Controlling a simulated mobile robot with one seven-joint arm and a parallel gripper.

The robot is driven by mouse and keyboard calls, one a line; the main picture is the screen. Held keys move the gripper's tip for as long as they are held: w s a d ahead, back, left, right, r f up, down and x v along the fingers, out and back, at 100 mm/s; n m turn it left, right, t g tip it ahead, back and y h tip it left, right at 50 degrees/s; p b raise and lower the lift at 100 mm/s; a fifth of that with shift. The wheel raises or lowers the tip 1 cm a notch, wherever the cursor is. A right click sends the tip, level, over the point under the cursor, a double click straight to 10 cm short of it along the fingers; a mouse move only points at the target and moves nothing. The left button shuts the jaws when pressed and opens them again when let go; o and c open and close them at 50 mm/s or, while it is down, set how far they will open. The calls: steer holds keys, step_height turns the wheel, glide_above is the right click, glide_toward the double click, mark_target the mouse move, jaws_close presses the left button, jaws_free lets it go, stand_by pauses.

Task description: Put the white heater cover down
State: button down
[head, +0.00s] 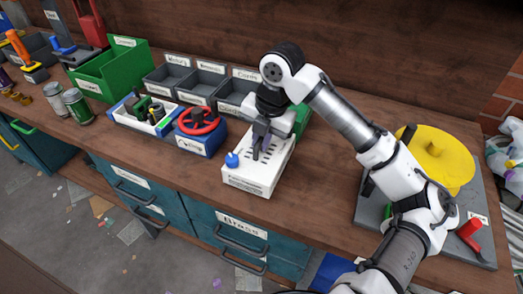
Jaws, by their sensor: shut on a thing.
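The white heater cover (252,182) is a box-like piece with dark slots in its top, on the wooden bench near the front edge. A label shows on its front face. My gripper (259,152) points down at the top of the cover, with its dark fingers against the slotted area. It is shut on the cover. The fingertips and the exact grip are partly hidden, and I cannot tell whether the cover touches the bench. A small blue knob-like piece (232,160) shows at the cover's left corner.
A blue box with a red wheel (198,121) stands close on the left, beside a white tray (130,120) of small parts. Grey labelled bins (205,80) and a green bin (118,70) stand behind. A yellow disc (437,158) is at right. Bench between cover and disc is clear.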

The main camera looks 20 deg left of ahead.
mark_target(261, 153)
steer(key=shift+f, duration=2.15)
steer(key=shift+f, duration=0.1)
steer(key=c, duration=1.5)
jaws_free()
steer(key=shift+o, duration=0.2)
step_height(261, 153, up, 12)
steer(key=d, duration=0.2)
steer(key=shift+d, duration=0.2)
